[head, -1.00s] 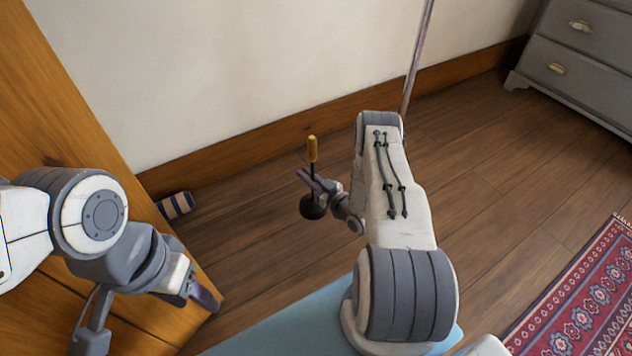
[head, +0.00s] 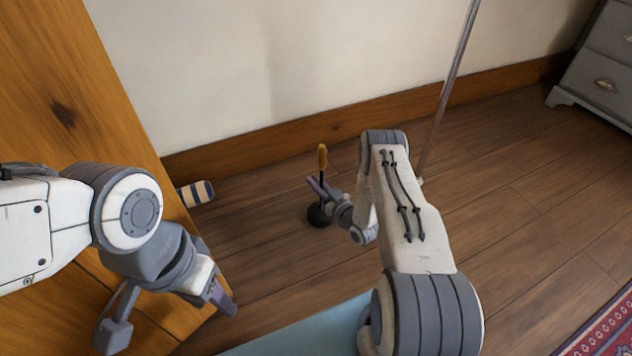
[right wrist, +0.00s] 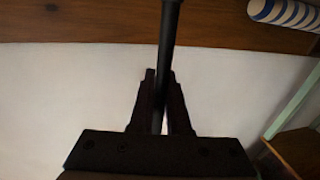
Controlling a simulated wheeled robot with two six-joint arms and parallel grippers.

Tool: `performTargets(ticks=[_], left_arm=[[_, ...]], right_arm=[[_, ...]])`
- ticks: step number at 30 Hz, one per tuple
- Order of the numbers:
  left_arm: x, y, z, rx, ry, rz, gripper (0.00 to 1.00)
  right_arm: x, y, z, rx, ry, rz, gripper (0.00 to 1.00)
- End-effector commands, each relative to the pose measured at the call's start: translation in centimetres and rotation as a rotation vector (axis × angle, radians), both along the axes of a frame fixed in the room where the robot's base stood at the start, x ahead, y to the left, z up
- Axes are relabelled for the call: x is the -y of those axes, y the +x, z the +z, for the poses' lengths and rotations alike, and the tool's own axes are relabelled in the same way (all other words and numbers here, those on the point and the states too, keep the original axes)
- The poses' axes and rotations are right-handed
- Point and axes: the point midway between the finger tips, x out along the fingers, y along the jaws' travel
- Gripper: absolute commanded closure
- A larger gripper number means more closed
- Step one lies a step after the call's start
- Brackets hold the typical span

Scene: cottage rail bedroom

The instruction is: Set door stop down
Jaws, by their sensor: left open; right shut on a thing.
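The door stop has a round black base (head: 320,215), a thin dark stem and a wooden handle (head: 322,157). It stands roughly upright in the head view, with its base low over or on the floor; I cannot tell if it touches. My right gripper (head: 319,188) is shut on its stem, between base and handle. In the right wrist view the dark stem (right wrist: 169,45) runs between the jaws, and the base is out of sight. My left gripper (head: 226,298) is open and empty, in front of the wooden panel at the left.
A blue-and-white striped roll (head: 196,194) lies by the wooden panel (head: 70,110) and the skirting board (head: 250,143). A thin pole (head: 447,90) stands right of my right arm. A grey chest of drawers (head: 606,80) and red rug (head: 612,325) are at right. Wooden floor (head: 500,220) between is clear.

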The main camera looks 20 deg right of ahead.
Motion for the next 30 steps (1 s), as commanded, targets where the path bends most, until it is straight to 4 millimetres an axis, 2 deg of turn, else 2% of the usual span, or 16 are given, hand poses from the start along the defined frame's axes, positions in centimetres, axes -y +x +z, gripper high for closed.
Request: performTargets(ticks=[2, 9, 10, 12, 23, 26, 30], left_arm=[[0.0, 0.0, 0.2, 0.000, 0.000, 0.000, 0.50], [0.0, 0.0, -0.1, 0.000, 0.000, 0.000, 0.50], [0.0, 0.0, -0.1, 0.000, 0.000, 0.000, 0.50], [0.0, 0.0, 0.0, 0.000, 0.000, 0.000, 0.50], [0.0, 0.0, 0.3, 0.000, 0.000, 0.000, 0.50], [0.0, 0.0, 0.9, 0.000, 0.000, 0.000, 0.50], [0.0, 0.0, 2.5, 0.000, 0.000, 0.000, 0.50]], right_arm=[[0.1, 0.2, 0.6, 0.012, -0.001, 0.000, 1.00], [0.1, 0.2, 0.2, 0.011, -0.002, 0.000, 1.00], [0.0, 0.0, -0.2, 0.000, -0.001, 0.000, 0.82], [0.0, 0.0, -0.1, 0.000, -0.001, 0.000, 0.55], [0.0, 0.0, 0.3, 0.001, -0.001, 0.000, 0.55], [0.3, -0.9, 0.4, -0.003, -0.001, -0.003, 0.55], [0.9, -3.5, 0.7, -0.004, 0.002, -0.005, 0.55]])
